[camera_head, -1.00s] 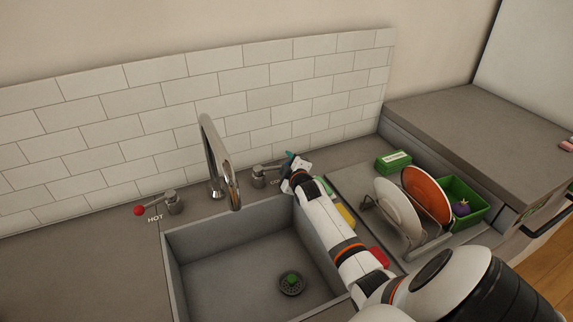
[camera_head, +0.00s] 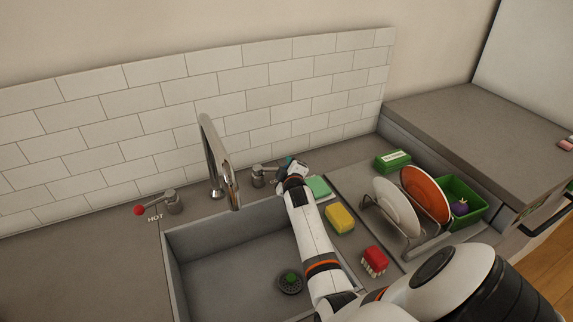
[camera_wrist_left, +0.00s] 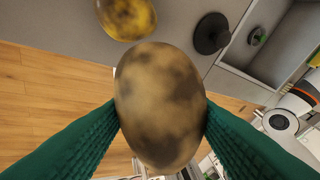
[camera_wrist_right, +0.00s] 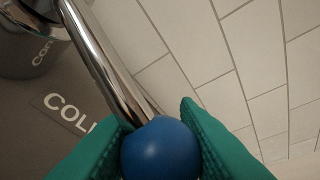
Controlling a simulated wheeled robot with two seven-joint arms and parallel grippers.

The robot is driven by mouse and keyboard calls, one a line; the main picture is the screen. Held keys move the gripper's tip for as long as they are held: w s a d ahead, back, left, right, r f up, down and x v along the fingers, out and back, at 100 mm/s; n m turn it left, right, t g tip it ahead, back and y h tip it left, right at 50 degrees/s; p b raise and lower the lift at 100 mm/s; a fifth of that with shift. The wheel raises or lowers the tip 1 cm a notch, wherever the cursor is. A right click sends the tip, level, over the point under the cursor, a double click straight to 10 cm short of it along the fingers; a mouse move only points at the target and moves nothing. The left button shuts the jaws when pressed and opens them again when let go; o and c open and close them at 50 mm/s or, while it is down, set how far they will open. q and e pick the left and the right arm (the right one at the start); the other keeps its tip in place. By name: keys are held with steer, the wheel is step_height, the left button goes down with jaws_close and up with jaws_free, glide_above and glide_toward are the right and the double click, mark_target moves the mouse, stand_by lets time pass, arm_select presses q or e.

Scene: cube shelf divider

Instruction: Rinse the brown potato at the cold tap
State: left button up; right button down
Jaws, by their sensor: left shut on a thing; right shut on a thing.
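The brown potato (camera_wrist_left: 160,110), mottled with dark patches, is clamped between the green fingers of my left gripper (camera_wrist_left: 161,122) in the left wrist view. The head view does not show that gripper. My right gripper (camera_wrist_right: 158,128) is shut on the round blue knob (camera_wrist_right: 160,150) of the cold tap's lever (camera_wrist_right: 108,62). In the head view, my right gripper (camera_head: 293,168) is at the cold tap (camera_head: 260,176), right of the tall chrome spout (camera_head: 216,160). No water shows under the spout. The sink (camera_head: 225,270) is below it.
The hot tap (camera_head: 172,202) with a red knob stands left of the spout. A yellow sponge (camera_head: 340,218), red brush (camera_head: 375,261) and plate rack (camera_head: 412,235) are to the right. A yellowish mottled object (camera_wrist_left: 127,17) and dark round object (camera_wrist_left: 211,34) lie on the counter.

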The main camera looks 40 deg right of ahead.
arm_select(q)
steer(key=shift+f, duration=0.2)
arm_select(e)
steer(key=shift+s+a+m+h, duration=0.2)
steer(key=shift+m+h, duration=0.1)
steer(key=shift+h, duration=0.1)
steer(key=c, duration=1.1)
jaws_free()
steer(key=shift+s, duration=0.1)
arm_select(q)
steer(key=shift+f+b, duration=0.45)
steer(key=shift+b, duration=0.1)
arm_select(e)
steer(key=v, duration=1.2)
steer(key=shift+r, duration=0.2)
